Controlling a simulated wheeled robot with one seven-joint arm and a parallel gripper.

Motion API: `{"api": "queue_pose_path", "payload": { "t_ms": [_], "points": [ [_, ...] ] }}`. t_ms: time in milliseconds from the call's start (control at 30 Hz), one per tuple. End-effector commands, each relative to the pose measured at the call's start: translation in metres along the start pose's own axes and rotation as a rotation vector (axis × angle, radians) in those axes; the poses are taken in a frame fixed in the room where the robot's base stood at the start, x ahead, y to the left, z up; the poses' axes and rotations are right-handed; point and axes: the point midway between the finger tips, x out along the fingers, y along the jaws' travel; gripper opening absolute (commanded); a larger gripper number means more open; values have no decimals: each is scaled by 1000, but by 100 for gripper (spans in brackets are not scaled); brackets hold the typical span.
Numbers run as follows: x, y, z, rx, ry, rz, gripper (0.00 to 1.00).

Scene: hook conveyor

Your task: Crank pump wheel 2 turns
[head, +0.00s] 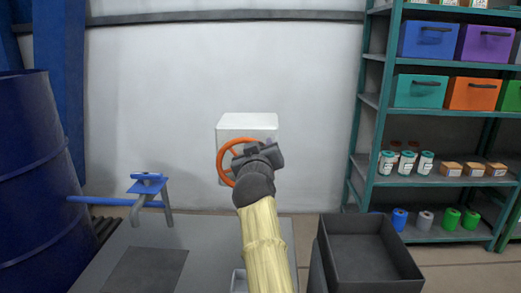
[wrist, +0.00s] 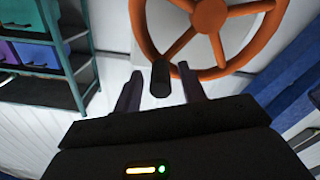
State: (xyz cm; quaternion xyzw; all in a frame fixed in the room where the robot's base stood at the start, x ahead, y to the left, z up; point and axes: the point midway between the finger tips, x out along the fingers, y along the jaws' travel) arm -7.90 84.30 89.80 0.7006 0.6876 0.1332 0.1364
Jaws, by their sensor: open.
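The orange pump wheel (head: 222,162) is mounted on the front of a white box (head: 249,122) in the head view. My arm and gripper (head: 258,152) cover the wheel's right part there. In the wrist view the wheel (wrist: 211,14) shows its hub, spokes and lower rim. My gripper (wrist: 158,90) is open, with its two dark fingers apart. A short dark handle (wrist: 160,78) stands between the fingers, with space visible on both sides.
A blue barrel (head: 35,150) stands at the left, near a blue clamp-like fixture (head: 148,185) on a grey table (head: 205,240). An empty dark bin (head: 370,222) is at the lower right. A teal shelf (head: 362,125) with bins and jars stands at the right.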

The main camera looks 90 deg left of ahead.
Motion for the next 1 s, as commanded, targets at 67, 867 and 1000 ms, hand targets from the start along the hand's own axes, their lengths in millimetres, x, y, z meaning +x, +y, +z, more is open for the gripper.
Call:
{"api": "queue_pose_path", "payload": {
  "t_ms": [67, 867, 1000],
  "points": [
    [0, 4, -10, 1, 1, 0, 41],
    [0, 36, -85, 1, -1, 1, 41],
    [1, 38, -88, 1, -1, 1, 41]
  ]
}}
